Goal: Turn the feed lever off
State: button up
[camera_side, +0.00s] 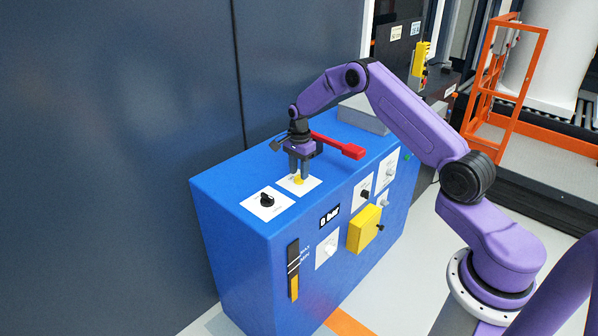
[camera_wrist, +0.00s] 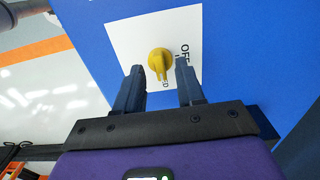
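A yellow knob with a pointed handle (camera_wrist: 159,62) sits on a white plate (camera_wrist: 128,33) on the blue cabinet's top. The plate carries the word OFF to the right of the knob in the wrist view; other lettering is partly hidden. The knob's narrow end points down toward my gripper in that view. In the side view the yellow knob (camera_side: 299,181) shows just below my gripper (camera_side: 299,175). My gripper (camera_wrist: 158,73) is open, its fingertips on either side of the knob with gaps visible. A red lever (camera_side: 338,147) lies behind my gripper on the cabinet.
The blue cabinet (camera_side: 232,190) also carries a black knob on a white plate (camera_side: 267,201), left of the yellow one. Its front has a yellow box (camera_side: 364,229), a display (camera_side: 330,217) and several small knobs. A dark wall (camera_side: 110,150) stands behind.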

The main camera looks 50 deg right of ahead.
jog(key=shift+f, duration=0.45)
grip_shut()
